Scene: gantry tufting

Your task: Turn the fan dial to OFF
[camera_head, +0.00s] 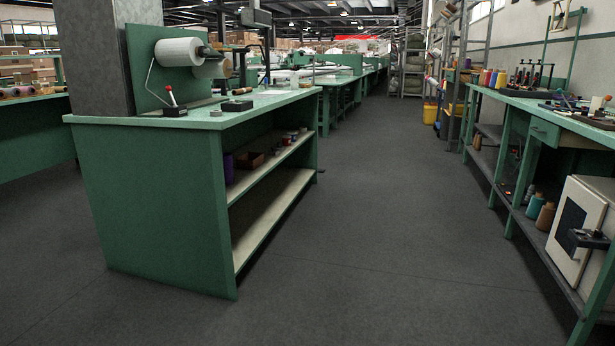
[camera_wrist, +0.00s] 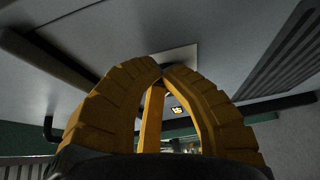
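In the wrist view my gripper (camera_wrist: 162,70) has two yellow ribbed fingers that converge, with their tips meeting or nearly meeting. The tips are in front of a pale square plate (camera_wrist: 180,54) on a grey panel (camera_wrist: 130,30). A small dark patch shows right at the tips; I cannot tell whether it is the fan dial or whether the fingers touch it. No dial markings can be read. The head view shows no clear fan dial and no clear view of my gripper.
In the wrist view a slotted vent (camera_wrist: 285,50) is at the right and a dark bar (camera_wrist: 45,62) at the left. In the head view a green workbench (camera_head: 150,195) stands left and a long green bench (camera_head: 540,103) right, with a white cabinet (camera_head: 597,207) underneath. The aisle floor (camera_head: 400,200) is clear.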

